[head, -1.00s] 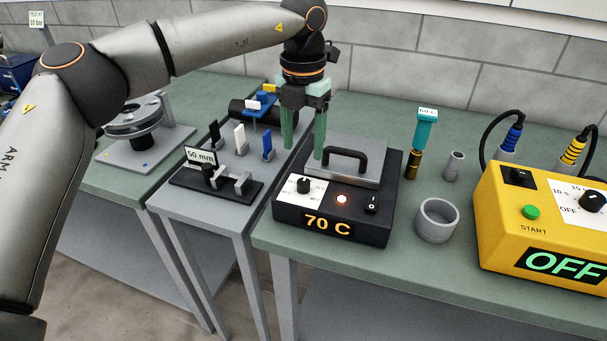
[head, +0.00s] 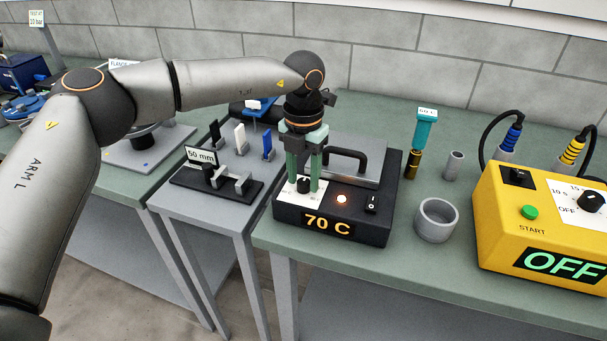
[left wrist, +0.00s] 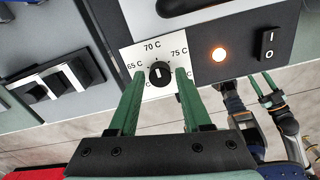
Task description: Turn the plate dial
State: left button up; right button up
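The plate dial (head: 303,185) is a small black knob on a white scale panel on the front of the black hot plate box (head: 377,213). The box's display reads 70 C and its orange lamp (head: 342,199) is lit. My left gripper (head: 303,187) points down over the panel with its green fingers on either side of the dial. In the left wrist view the dial (left wrist: 159,73) sits between the open fingertips (left wrist: 158,76), with a gap on both sides. Its white mark points about at 70 C, between 65 C and 75 C.
A rocker switch (head: 372,203) is right of the lamp, and a black handle (head: 345,157) stands behind the dial. A grey ring (head: 437,220) and a yellow box (head: 545,230) showing OFF are to the right. A 50 mm fixture (head: 215,180) is to the left.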

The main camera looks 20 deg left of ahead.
pick_arm(q)
grip_shut()
jog(key=shift+m, duration=0.3)
jog(key=m, duration=0.9)
jog(key=shift+m+p, duration=0.4)
jog(key=m, duration=0.3)
jog(key=shift+r+m, duration=0.1)
jog(key=shift+m, duration=0.2)
jog(key=m, duration=0.3)
jog(key=shift+m, duration=0.3)
jog(key=m, duration=0.6)
jog(key=shift+m, duration=0.3)
jog(key=shift+o, duration=1.5)
grip_release()
